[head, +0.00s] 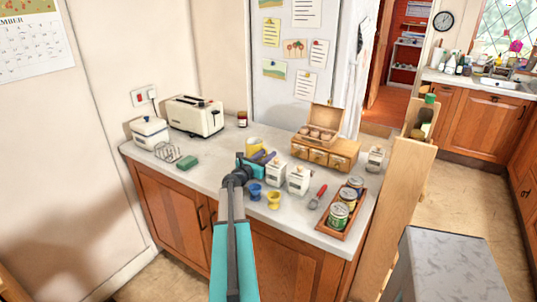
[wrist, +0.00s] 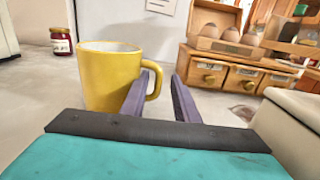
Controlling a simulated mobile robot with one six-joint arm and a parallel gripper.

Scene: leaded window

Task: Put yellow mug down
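The yellow mug (head: 254,144) stands upright on the grey-white counter (head: 226,208), partly hidden by my gripper in the head view. In the wrist view the mug (wrist: 108,77) is at the left, with its handle towards the right. My gripper (wrist: 164,72) has its two purple fingers apart. The left finger overlaps the handle's loop and the right finger is to the right of the handle, with a gap showing between handle and right finger. In the head view my gripper (head: 264,157) is low over the counter beside the mug.
White canisters (head: 298,179) stand close right of my gripper. A blue egg cup (head: 255,191) and yellow egg cup (head: 273,199) are in front. A wooden egg box (head: 325,152) and jam jar (head: 242,119) are behind. A can tray (head: 341,214) is right.

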